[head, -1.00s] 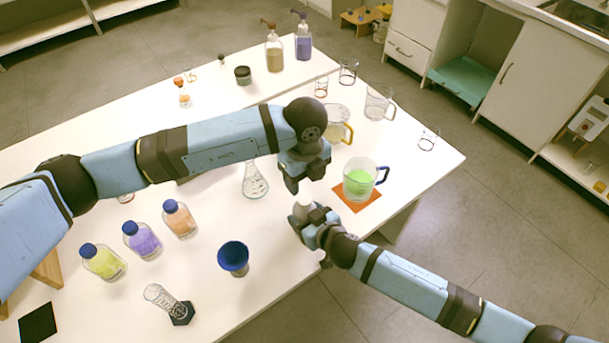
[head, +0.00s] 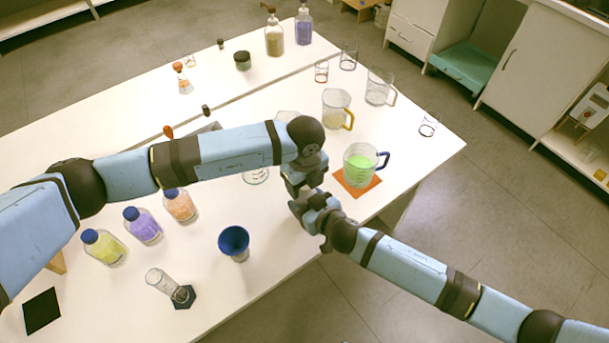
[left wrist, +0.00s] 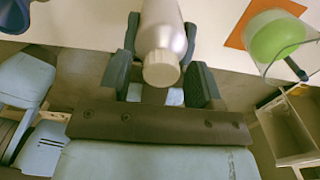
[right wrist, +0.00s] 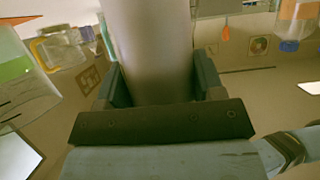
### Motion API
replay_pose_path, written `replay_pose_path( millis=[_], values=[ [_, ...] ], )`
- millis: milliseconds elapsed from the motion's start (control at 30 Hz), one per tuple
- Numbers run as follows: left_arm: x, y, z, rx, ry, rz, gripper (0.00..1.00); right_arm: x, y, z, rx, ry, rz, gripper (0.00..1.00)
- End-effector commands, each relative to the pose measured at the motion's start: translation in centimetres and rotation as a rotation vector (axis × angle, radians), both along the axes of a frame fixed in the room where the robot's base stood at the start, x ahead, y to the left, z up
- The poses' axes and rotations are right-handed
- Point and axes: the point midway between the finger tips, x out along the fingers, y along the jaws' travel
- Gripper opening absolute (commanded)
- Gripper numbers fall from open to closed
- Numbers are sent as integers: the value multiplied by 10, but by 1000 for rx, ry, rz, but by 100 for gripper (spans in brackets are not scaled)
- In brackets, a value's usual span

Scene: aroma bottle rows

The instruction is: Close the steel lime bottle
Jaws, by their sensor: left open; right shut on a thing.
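The steel bottle (left wrist: 165,22) is a smooth silvery-grey cylinder with a ribbed pale cap (left wrist: 161,68) on its neck, seen in the left wrist view. My right gripper (head: 312,209) is shut on the bottle's body, which fills the middle of the right wrist view (right wrist: 150,45). It holds the bottle near the table's front right edge. My left gripper (head: 301,188) is open close over the bottle's top, with its fingers on either side of the cap. I cannot tell whether they touch it. The bottle is mostly hidden in the head view.
A beaker of green liquid (head: 359,168) stands on an orange mat (head: 366,190) just right of the grippers. Glass beakers (head: 379,88) stand behind.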

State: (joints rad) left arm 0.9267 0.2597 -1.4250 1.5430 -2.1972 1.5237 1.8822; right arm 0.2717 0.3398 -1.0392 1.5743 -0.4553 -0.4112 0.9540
Motion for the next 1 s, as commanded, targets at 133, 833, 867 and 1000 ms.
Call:
replay_pose_path(
  millis=[133, 833, 867, 1000],
  values=[
    [0, 0, 0, 0, 0, 0, 59, 0, 0, 1, 1, -1, 0, 0],
    [0, 0, 0, 0, 1, -207, 7, 1, -1, 1, 0, -1, -1, 0],
    [0, 0, 0, 0, 1, -235, 7, 1, 0, 0, 0, -1, -1, 0],
    [0, 0, -1, 2, 2, -288, 7, 1, -1, 0, -1, 0, -2, 0]
  ],
)
